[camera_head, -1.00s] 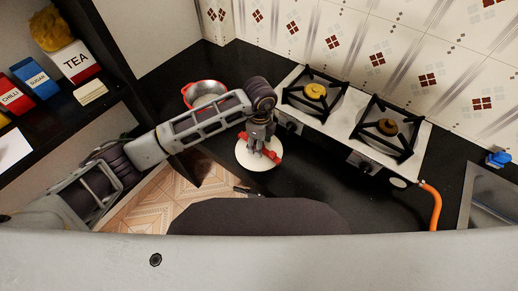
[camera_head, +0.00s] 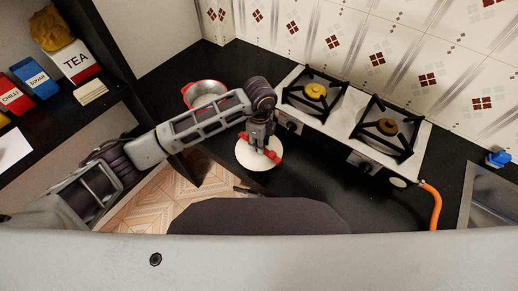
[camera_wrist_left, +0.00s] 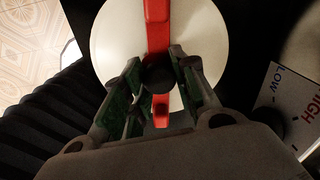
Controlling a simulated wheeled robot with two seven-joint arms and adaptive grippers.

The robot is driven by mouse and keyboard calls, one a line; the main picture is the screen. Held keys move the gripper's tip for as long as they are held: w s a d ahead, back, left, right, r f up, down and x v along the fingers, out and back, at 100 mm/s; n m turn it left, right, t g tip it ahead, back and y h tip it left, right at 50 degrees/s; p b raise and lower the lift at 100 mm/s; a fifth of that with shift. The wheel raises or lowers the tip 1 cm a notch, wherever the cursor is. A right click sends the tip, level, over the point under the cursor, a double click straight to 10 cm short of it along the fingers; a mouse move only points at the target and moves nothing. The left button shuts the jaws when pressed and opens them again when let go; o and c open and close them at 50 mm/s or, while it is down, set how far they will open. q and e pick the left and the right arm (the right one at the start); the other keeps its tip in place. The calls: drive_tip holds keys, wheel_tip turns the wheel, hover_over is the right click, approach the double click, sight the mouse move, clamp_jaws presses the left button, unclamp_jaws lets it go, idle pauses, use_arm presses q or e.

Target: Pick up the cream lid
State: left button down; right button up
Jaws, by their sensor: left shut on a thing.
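The cream lid (camera_head: 257,162) is a round disc with a red bar handle (camera_head: 272,155) across it. It lies at the counter's front, left of the stove, and also shows in the left wrist view (camera_wrist_left: 112,50). My left gripper (camera_head: 262,147) is over the lid's middle, pointing down. In the left wrist view its fingers (camera_wrist_left: 159,85) stand on both sides of the red handle (camera_wrist_left: 158,25) and a dark round knob, and it is shut on the handle. I cannot tell whether the lid touches the counter. My right gripper is not in view.
A red-rimmed pot (camera_head: 190,97) stands behind my left forearm. The two-burner stove (camera_head: 345,112) is to the right, with an orange hose (camera_head: 435,205) at its end. A shelf with boxes (camera_head: 75,62) is at the left. The black counter right of the lid is clear.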

use_arm(q)
drive_tip(key=shift+r, duration=0.5)
wheel_tip(320, 180, up, 8)
drive_tip(key=shift+r+b, duration=0.2)
drive_tip(key=shift+b, duration=0.1)
drive_tip(key=shift+r, duration=0.25)
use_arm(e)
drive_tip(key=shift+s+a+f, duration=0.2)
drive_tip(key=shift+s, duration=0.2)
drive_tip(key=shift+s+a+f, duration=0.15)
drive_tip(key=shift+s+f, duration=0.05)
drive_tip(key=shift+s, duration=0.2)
use_arm(q)
drive_tip(key=shift+s, duration=0.1)
